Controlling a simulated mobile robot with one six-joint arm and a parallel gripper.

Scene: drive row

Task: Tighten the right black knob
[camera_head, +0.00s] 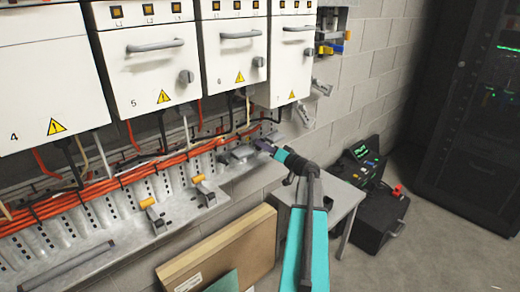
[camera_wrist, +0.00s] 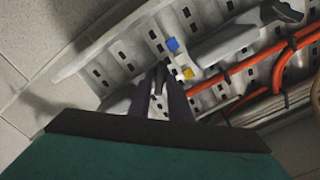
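A dark, wing-shaped knob (camera_wrist: 283,12) is at the top right of the wrist view, partly cut off by the edge, beside a grey plate. In the head view a grey fitting (camera_head: 238,155) with a dark top sits on the perforated tray, just left of my gripper (camera_head: 264,147). Whether these are the same part is not clear. My gripper reaches over the tray's right end. In the wrist view its dark fingers (camera_wrist: 162,80) lie close together, beside small blue and yellow parts (camera_wrist: 174,45); I see no knob between them. Contact and finger gap are unclear.
Orange cables (camera_head: 150,162) run along the tray (camera_head: 95,215) under white cabinets (camera_head: 150,65) with grey rotary knobs (camera_head: 186,76). Yellow-handled clamps (camera_head: 205,190) stand on the tray. A cardboard box (camera_head: 220,250), a small table (camera_head: 335,195) and black cases (camera_head: 380,215) are below.

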